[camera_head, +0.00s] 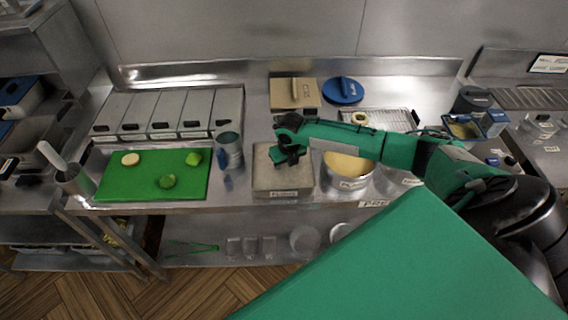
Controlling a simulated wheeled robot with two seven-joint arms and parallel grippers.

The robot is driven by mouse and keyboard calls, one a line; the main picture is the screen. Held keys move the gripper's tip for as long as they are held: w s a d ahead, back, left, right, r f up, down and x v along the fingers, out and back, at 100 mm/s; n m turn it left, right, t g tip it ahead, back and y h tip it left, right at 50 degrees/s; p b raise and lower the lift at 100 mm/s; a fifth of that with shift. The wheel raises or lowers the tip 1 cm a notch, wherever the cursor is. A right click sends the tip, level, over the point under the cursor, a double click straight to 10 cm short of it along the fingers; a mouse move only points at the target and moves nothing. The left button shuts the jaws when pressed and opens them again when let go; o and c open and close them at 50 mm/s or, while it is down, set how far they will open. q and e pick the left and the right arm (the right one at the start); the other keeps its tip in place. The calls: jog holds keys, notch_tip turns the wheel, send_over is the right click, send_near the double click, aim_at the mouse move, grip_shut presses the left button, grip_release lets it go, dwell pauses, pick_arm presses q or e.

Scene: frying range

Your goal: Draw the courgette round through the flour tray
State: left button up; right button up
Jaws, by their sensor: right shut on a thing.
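The flour tray (262,182) is a square metal tray of pale flour at the front middle of the counter. My right gripper (284,158) is over it, low and near its back half. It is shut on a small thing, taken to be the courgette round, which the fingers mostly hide. I cannot tell whether it touches the flour. My left gripper is not in view.
A metal can (230,151) stands between board and tray. A round pan of yellow batter (350,164) stands right of the tray, partly under my right arm. Behind are lidded bins (165,108), a beige box (291,93), a blue lid (342,90) and a wire rack (392,120) with a ring.

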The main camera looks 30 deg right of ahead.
aim_at(283, 168)
jog(key=shift+a+p, duration=0.4)
jog(key=shift+a, duration=0.9)
jog(key=shift+d, duration=0.7)
notch_tip(283, 168, up, 6)
jog(key=p, duration=0.5)
jog(key=shift+f, duration=0.2)
jog(key=shift+r+p, duration=0.45)
jog(key=shift+r, duration=0.8)
jog(key=shift+r, duration=0.1)
notch_tip(283, 168, up, 3)
jog(key=shift+f, duration=0.1)
